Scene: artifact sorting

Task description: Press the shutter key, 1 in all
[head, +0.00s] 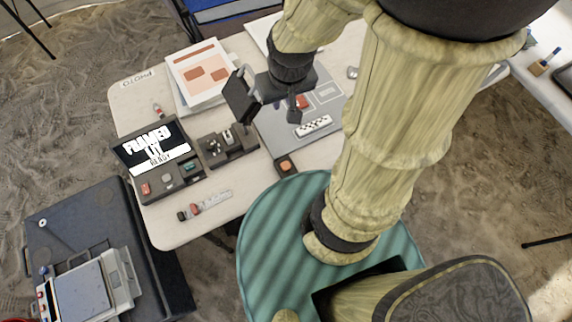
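A small dark box with an orange-brown square key (285,166) sits at the near edge of the table, by the grey mat. I cannot read a label, so I cannot tell for sure that it is the shutter key. My gripper (292,112) hangs over the grey mat, behind and apart from the orange-brown key. Its fingers are small and partly hidden; I cannot tell if they are open.
The grey mat (275,135) holds a checkered scale strip (314,126) and a red piece (302,102). A dark tray (227,146) with small items stands between console and mat. Papers (201,72) lie behind. A strip with red and dark pieces (205,205) lies in front.

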